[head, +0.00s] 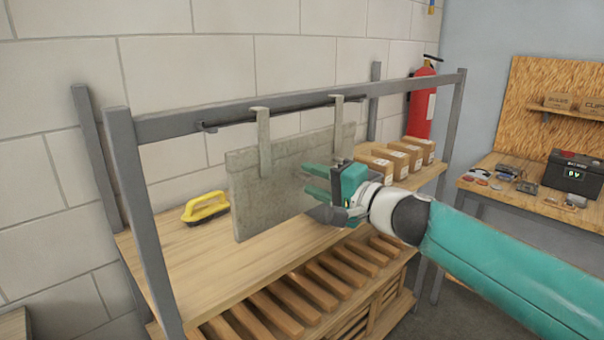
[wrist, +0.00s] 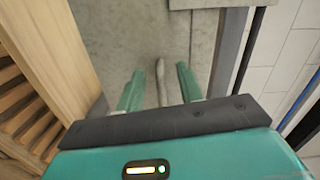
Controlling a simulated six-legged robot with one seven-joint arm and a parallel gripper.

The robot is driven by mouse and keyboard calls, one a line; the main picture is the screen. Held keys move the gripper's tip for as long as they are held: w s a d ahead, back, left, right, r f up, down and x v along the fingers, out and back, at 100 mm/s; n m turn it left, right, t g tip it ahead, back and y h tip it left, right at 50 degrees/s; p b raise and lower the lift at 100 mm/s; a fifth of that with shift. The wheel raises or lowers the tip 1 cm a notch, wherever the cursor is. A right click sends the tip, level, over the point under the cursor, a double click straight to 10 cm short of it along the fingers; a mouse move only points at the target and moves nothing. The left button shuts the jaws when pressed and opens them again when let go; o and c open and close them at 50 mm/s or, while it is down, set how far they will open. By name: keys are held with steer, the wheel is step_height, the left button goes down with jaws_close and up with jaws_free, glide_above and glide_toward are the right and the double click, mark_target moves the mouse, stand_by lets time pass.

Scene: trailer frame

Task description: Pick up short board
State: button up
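A grey, flat board (head: 255,198) hangs upright below the frame's top rail on two pale hook straps (head: 264,145). It is the only board-like panel I see. My gripper (head: 314,181) is at the right part of its face, with the two green fingers pointing at it. In the wrist view, the fingers (wrist: 158,83) are spread apart, with a thin grey strip (wrist: 160,80) between them. I cannot tell if this strip is part of the board or a strap. A grey surface (wrist: 140,35) fills the view beyond the fingertips. I cannot tell whether the fingers touch the board.
The grey metal frame (head: 230,112) stands around a wooden shelf (head: 180,255). A yellow-handled tool (head: 205,208) and several small boxes (head: 402,155) lie on the shelf. Wooden slats (head: 300,295) are below. A fire extinguisher (head: 421,100) hangs behind. A workbench (head: 515,195) stands at the right.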

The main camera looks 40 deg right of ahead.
steer(key=shift+w+a, duration=0.1)
steer(key=shift+w, duration=1.1)
steer(key=shift+c, duration=0.5)
jaws_close()
